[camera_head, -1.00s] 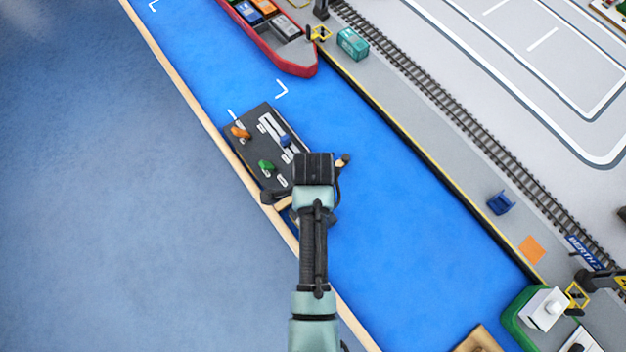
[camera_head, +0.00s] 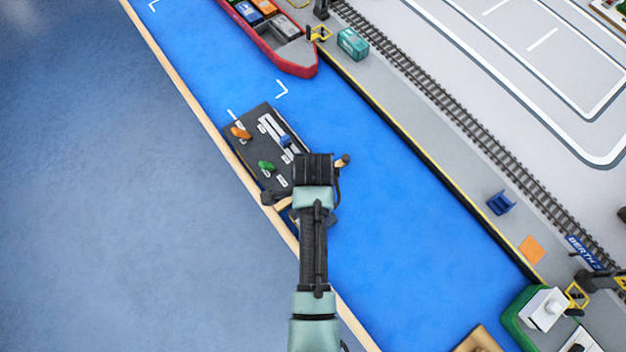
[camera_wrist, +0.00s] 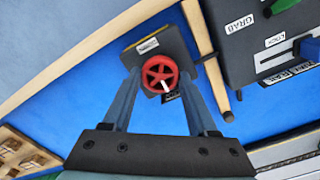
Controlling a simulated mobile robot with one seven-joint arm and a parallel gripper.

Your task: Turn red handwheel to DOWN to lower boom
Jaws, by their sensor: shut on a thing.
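The red handwheel (camera_wrist: 160,73) shows in the wrist view, mounted on a small dark box (camera_wrist: 150,44) with a white label on its face. A white mark or pointer on the wheel points toward the lower right of its rim. My gripper (camera_wrist: 160,83) has its two blue-grey fingers on either side of the wheel, shut on it. A second label at the wheel's lower right is partly hidden, and I cannot read either label. In the head view my gripper and wrist hide the wheel.
A dark control panel (camera_head: 247,130) with orange, green and blue levers stands beside the wheel box; its GRAB label shows in the wrist view. A wooden rail (camera_head: 190,104) borders the blue water area. A red ship (camera_head: 290,58) lies farther off.

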